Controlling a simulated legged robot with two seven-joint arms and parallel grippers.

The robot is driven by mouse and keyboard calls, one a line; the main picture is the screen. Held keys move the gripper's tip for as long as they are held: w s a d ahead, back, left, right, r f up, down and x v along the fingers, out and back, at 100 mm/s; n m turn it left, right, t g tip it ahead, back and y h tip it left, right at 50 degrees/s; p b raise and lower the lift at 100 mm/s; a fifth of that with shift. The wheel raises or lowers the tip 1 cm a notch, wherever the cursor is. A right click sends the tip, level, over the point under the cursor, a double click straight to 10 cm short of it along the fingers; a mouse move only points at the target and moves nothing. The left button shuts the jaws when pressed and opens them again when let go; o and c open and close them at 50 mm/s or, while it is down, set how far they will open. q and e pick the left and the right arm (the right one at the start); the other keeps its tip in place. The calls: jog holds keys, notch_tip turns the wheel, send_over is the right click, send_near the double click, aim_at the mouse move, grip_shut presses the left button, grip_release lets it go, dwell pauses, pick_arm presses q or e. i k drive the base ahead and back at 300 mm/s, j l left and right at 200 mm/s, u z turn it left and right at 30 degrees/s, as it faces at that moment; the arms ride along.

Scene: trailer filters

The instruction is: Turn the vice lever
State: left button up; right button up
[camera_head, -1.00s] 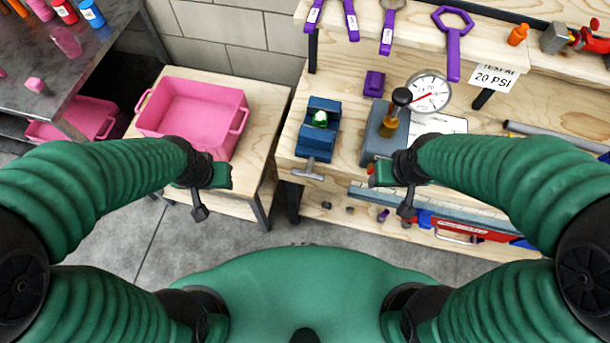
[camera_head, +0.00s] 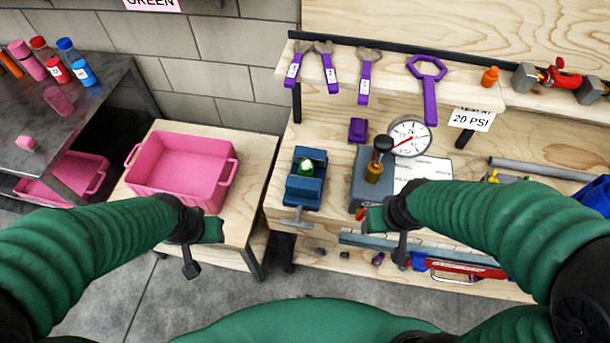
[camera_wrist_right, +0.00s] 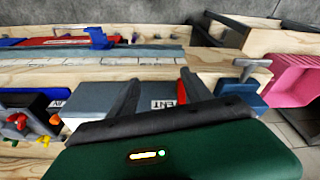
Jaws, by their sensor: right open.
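The blue vice (camera_head: 306,180) is fixed near the left front edge of the wooden workbench, with a green piece (camera_head: 306,167) between its jaws. Its grey T-shaped lever (camera_head: 297,217) sticks out at the front edge. In the right wrist view the vice (camera_wrist_right: 245,95) and its lever (camera_wrist_right: 252,66) are right of the gripper fingers. My right gripper (camera_head: 366,212) is right of the lever, apart from it, in front of the grey gauge box. Its two fingers (camera_wrist_right: 160,92) are apart and empty. My left gripper (camera_head: 210,232) is by the pink bin, left of the vice; its fingers are unclear.
A grey box (camera_head: 364,180) with a pressure gauge (camera_head: 409,137) stands right of the vice. A pink bin (camera_head: 142,177) sits on a low wooden table to the left. A gap separates table and workbench.

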aim_at(296, 222)
jog(key=k+j, duration=0.85)
